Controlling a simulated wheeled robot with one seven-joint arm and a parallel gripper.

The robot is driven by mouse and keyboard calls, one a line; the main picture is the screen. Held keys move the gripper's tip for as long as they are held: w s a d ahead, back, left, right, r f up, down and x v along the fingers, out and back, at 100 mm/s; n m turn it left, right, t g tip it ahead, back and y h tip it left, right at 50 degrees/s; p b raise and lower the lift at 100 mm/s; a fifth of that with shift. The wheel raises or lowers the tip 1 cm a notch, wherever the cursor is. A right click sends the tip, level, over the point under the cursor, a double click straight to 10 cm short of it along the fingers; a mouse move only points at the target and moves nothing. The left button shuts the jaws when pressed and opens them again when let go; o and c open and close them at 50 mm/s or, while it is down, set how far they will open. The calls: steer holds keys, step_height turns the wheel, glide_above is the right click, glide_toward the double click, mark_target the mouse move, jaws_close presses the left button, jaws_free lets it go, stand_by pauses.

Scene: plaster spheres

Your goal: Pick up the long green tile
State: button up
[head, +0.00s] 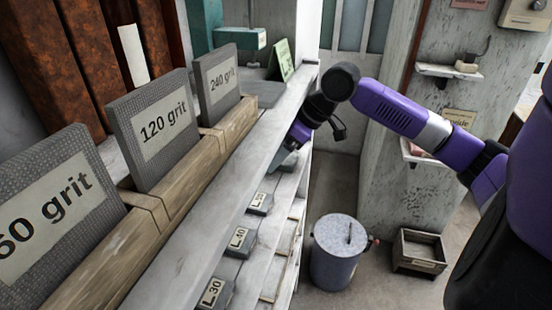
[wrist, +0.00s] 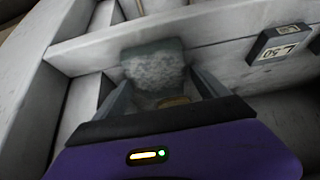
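A grey-green, mottled block (wrist: 155,66), which looks like the long green tile, stands in front of my gripper (wrist: 162,80) in the wrist view. My gripper's two fingers are spread, one on each side of the block's lower part. I cannot tell whether they touch it. In the head view my gripper (head: 287,157) reaches into the side of the shelf unit, below its top ledge. The tile cannot be made out clearly there.
The pale shelf ledge (head: 215,205) runs above the gripper. Small labelled blocks, including an L.50 block (wrist: 279,44), sit along the shelf. A grey bucket (head: 338,270) and a wooden crate (head: 420,236) stand on the floor. Grit boxes (head: 155,128) line the top.

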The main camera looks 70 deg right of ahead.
jaws_close()
steer(key=shift+r, duration=0.1)
steer(key=shift+r, duration=0.15)
